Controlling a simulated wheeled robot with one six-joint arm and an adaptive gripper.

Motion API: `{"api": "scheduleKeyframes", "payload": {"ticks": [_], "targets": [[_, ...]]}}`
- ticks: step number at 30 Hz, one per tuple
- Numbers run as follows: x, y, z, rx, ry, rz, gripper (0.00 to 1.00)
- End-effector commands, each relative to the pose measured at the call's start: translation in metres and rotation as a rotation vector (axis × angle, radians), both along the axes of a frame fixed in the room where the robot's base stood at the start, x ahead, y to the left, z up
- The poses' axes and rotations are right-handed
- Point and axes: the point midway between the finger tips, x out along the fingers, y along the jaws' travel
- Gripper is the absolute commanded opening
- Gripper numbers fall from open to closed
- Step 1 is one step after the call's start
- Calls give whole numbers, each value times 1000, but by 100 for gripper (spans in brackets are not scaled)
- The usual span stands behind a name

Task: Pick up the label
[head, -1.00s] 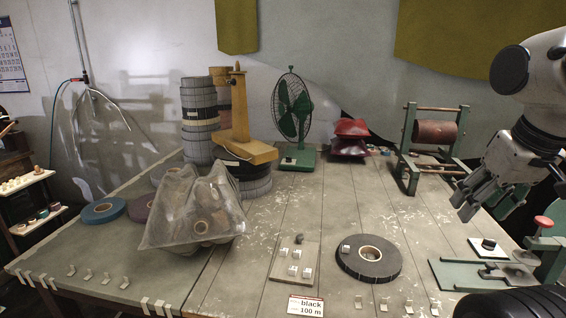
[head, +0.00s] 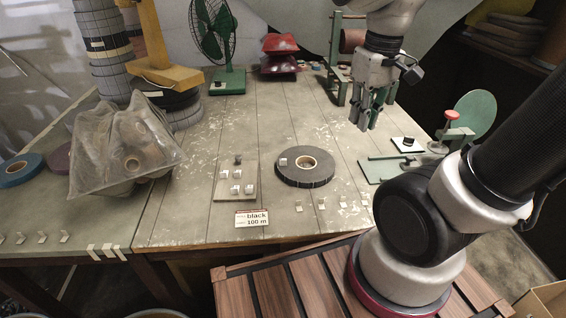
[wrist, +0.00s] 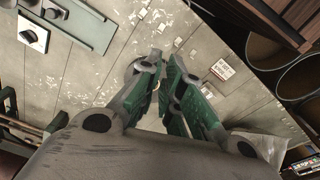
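The label (head: 252,218) is a small white card with a red top strip reading "black 100 m". It sits near the table's front edge, in front of a small board. It also shows in the wrist view (wrist: 222,69), right of my fingers. My gripper (head: 368,119) points down above the right part of the table, behind and to the right of the label and well apart from it. In the wrist view my gripper (wrist: 165,62) shows a narrow gap between its fingers, with nothing held.
A black tape roll (head: 318,176) lies right of the label. The small board (head: 239,194) bears several white pieces. A clear-wrapped bundle (head: 125,150) stands at the left. Metal clips line the front edge. A green fixture (head: 385,168) is at the right.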

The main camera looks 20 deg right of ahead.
Motion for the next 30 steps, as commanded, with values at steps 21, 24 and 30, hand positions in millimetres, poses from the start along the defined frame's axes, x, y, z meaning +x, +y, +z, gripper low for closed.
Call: {"api": "scheduleKeyframes", "payload": {"ticks": [21,24,30], "targets": [[174,112,-152,-45,101,980,8],[181,114,-152,-52,69,1077,8],[182,114,-164,-55,63,1141,8]]}}
